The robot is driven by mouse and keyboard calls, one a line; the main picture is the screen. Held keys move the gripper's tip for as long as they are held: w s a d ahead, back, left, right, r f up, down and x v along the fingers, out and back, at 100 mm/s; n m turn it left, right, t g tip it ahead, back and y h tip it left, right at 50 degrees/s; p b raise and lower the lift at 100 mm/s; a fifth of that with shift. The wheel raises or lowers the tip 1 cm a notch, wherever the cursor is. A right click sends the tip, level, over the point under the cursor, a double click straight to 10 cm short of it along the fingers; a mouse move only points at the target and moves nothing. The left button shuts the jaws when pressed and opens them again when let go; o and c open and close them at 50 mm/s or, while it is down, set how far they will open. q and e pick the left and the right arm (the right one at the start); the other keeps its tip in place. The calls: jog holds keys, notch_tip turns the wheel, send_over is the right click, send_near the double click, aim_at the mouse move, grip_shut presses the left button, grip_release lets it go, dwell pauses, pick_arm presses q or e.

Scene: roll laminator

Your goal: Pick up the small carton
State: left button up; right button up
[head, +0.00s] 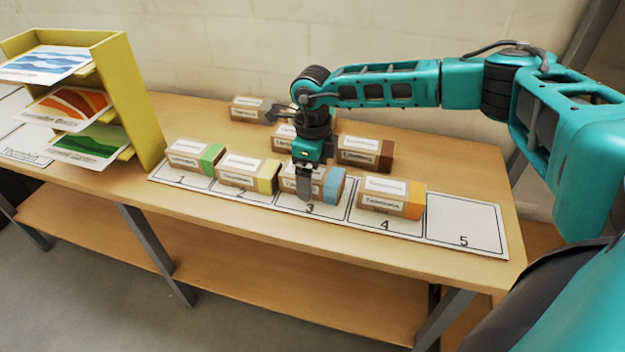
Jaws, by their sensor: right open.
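Several small cartons with white labels and coloured ends are on the table; I cannot tell which one the task means. In the numbered row, a green-ended carton (192,155) is on 1, a yellow-ended one (245,172) on 2, a blue-ended one (326,186) on 3 and an orange-ended one (388,197) on 4. My right gripper (305,188) points down at the blue-ended carton, open, with one finger showing in front of its near face. The other finger is hidden, and contact cannot be told. My left gripper is not in view.
The white numbered strip (464,228) runs along the table's front; square 5 is empty. Behind the row stand a brown-ended carton (362,152), another (285,132) partly hidden by my gripper, and one (246,109) farther back. A yellow tray rack (130,95) stands at left.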

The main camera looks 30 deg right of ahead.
jog(key=shift+f, duration=0.3)
jog(key=shift+c, duration=0.3)
jog(key=c, duration=1.1)
